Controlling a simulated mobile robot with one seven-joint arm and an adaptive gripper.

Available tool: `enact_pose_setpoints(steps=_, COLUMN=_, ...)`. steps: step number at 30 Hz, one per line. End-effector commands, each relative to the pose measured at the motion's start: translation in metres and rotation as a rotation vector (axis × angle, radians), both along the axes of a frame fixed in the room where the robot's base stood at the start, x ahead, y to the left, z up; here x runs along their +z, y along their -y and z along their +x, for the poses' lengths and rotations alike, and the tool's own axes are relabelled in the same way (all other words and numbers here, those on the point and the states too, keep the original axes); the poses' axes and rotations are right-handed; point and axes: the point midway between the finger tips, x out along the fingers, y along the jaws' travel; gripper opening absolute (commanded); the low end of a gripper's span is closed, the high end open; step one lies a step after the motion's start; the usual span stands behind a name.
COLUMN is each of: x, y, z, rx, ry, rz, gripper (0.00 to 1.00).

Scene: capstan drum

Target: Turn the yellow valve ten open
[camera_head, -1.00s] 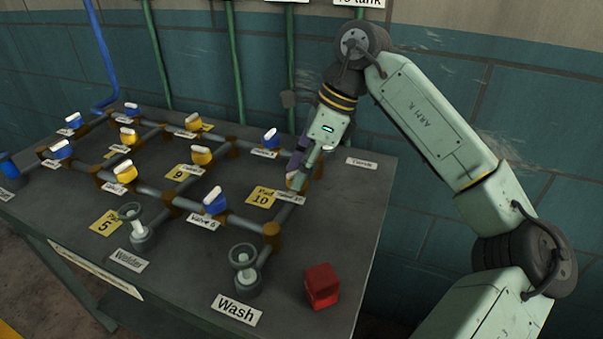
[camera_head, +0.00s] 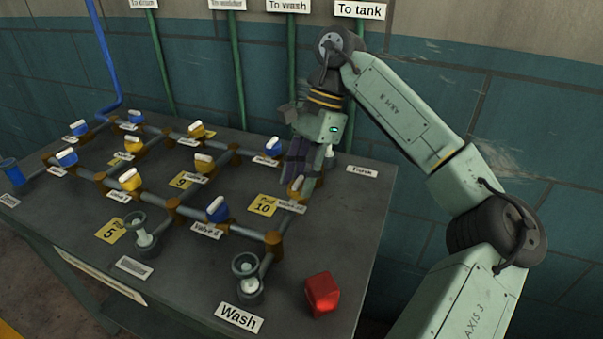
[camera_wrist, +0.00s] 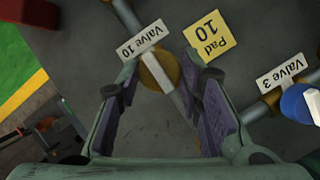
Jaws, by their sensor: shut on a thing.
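The yellow valve ten (camera_wrist: 158,70), with its pale handle, sits on a pipe beside the label "Valve 10" (camera_wrist: 142,40) and the yellow "Pad 10" card (camera_wrist: 209,36). In the head view only a little of the valve (camera_head: 295,187) shows beside my fingers. My gripper (camera_wrist: 158,76) has one finger on each side of the valve, with the tips close at its sides, and is shut on it. The pale handle appears roughly in line with the pipe in the wrist view, though its exact angle is hard to tell.
Other blue and yellow valves, such as blue valve six (camera_head: 217,209) and blue valve three (camera_wrist: 300,102), stand on the pipe grid nearby. A red block (camera_head: 322,292) and the "Wash" outlet (camera_head: 246,275) are at the front. The back wall carries vertical green pipes (camera_head: 237,70).

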Motion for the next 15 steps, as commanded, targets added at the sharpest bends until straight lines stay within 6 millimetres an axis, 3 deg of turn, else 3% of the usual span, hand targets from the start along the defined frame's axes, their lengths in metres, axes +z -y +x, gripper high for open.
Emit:
enact_pose_setpoints(steps=14, x=-0.0007, y=-0.0001, z=-0.0002, rx=0.016, ry=0.000, rz=-0.001, gripper=0.06)
enact_pose_setpoints(steps=15, x=-0.0007, y=-0.0001, z=-0.0002, rx=0.016, ry=0.000, rz=-0.001, gripper=0.35)
